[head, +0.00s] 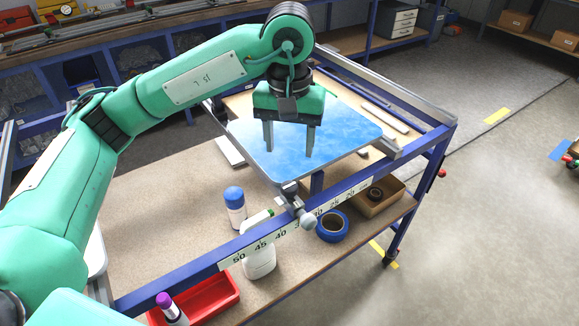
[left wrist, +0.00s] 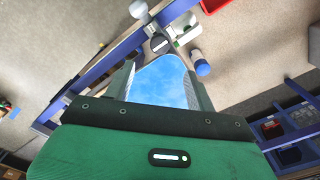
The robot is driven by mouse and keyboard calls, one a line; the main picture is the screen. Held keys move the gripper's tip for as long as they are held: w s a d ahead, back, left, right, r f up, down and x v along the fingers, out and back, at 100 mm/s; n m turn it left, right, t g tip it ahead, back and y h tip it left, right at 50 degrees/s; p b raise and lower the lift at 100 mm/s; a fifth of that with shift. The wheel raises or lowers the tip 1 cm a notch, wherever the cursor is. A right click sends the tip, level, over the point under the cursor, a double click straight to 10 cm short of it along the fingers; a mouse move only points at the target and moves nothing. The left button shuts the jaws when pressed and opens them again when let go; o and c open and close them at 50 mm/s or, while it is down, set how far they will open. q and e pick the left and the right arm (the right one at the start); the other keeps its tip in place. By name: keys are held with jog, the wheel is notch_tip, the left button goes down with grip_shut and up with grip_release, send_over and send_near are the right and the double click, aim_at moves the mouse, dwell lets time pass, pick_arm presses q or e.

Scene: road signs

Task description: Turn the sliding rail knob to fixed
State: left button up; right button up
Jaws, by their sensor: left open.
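The sliding rail knob (head: 307,220) is a small grey knob on a dark clamp (head: 290,192), seated on the blue rail (head: 345,188) with a number scale, near the sign's front corner. In the left wrist view the knob (left wrist: 138,9) is at the top, beyond the fingertips. My left gripper (head: 289,153) is open and empty, pointing down over the blue sign panel (head: 350,128). It is behind the knob and apart from it. The left wrist view shows both fingers (left wrist: 160,78) spread over the panel. The knob's setting cannot be read. My right gripper is not in view.
A blue-capped bottle (head: 235,208), a white bottle (head: 260,258), blue tape (head: 332,226) and a cardboard box (head: 376,197) stand around the rail. A red tray (head: 210,300) with a purple-capped bottle is at front left. Open floor lies to the right.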

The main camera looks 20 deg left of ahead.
pick_arm(q)
jog(key=shift+r, duration=1.7)
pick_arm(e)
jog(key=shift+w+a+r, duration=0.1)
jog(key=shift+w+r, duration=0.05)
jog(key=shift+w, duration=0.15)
